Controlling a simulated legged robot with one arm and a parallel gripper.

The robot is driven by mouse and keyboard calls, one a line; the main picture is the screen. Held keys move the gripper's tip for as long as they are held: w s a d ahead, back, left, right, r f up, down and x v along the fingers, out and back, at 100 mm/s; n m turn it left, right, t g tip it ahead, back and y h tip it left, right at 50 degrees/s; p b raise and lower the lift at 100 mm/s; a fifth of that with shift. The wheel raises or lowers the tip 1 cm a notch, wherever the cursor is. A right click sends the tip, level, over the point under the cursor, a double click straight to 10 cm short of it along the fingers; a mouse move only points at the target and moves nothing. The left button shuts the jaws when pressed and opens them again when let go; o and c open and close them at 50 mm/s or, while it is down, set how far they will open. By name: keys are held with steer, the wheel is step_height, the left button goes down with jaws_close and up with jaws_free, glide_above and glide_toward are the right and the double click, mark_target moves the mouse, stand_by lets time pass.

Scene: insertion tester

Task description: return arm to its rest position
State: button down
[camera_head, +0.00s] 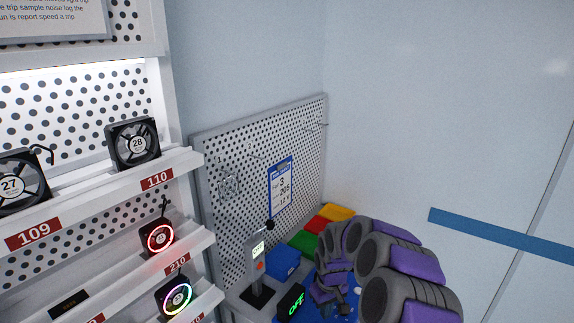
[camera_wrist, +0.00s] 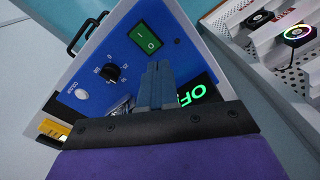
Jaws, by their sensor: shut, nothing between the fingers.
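My arm, grey and purple, reaches in from the lower right of the head view, its joints folded in a row. My gripper (camera_head: 342,308) hangs low over the blue tester panel, partly hidden by the frame edge. In the wrist view my gripper (camera_wrist: 157,72) shows its two grey fingers together, with nothing between them. Behind them is the tester's blue panel (camera_wrist: 110,42) with a green rocker switch (camera_wrist: 143,38) and a black knob (camera_wrist: 111,73). A black display (camera_wrist: 208,93) with green letters is partly hidden by the fingers and wrist.
A white shelf (camera_head: 172,162) with fans stands at left. A perforated board (camera_head: 225,150) with a blue clipboard (camera_head: 281,186) rises behind the bench. A small upright device (camera_head: 257,262) and coloured bins, including a yellow one (camera_head: 337,212), sit beside the arm. Open space lies right of the arm.

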steer(key=s+a+r, duration=0.3)
steer(key=s+r, duration=0.6)
steer(key=r, duration=0.1)
steer(key=s+d+r+m, duration=0.1)
steer(key=s+r, duration=0.1)
steer(key=s, duration=0.8)
steer(key=s+d+r+m+g, duration=0.1)
steer(key=s+r+m, duration=0.1)
steer(key=s, duration=0.9)
steer(key=s+d+r+m, duration=0.1)
steer(key=s+r, duration=0.3)
steer(key=s, duration=0.7)
steer(key=shift+d+m+g, duration=0.4)
steer(key=shift+d, duration=0.1)
steer(key=shift+w, duration=0.1)
